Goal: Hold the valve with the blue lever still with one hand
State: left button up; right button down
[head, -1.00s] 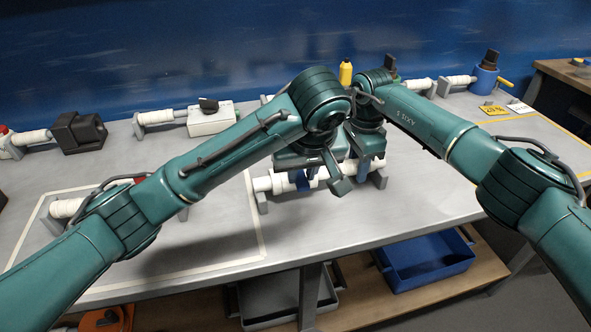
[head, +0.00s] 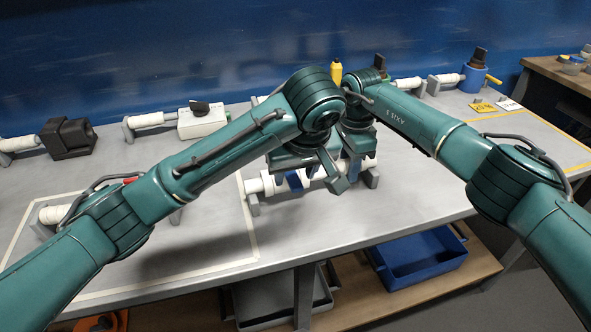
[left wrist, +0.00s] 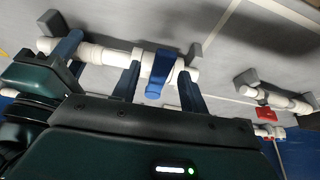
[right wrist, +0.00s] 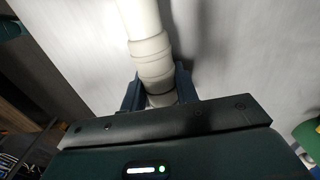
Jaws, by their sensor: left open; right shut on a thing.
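The valve with the blue lever (head: 293,180) sits on a white pipe (head: 254,186) at the middle of the bench, partly hidden by my arms in the head view. In the left wrist view its blue lever (left wrist: 161,72) lies across the white body. My left gripper (left wrist: 159,88) is open, with one finger on each side of the lever. It is not visibly closed on the valve. My right gripper (right wrist: 158,90) is shut on the white pipe (right wrist: 150,50), farther along the same line. In the head view my right gripper (head: 355,168) is right of the lever.
A white valve box (head: 202,122) and a black block (head: 68,138) stand behind on the left. A blue pot (head: 474,78) and a yellow bottle (head: 336,72) stand at the back. A blue bin (head: 420,262) is on the lower shelf. The bench front is clear.

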pick_arm(q)
jog(key=v, duration=1.2)
pick_arm(e)
jog(key=c, duration=1)
grip_release()
jog(key=shift+r, duration=0.1)
notch_tip(320, 180, up, 12)
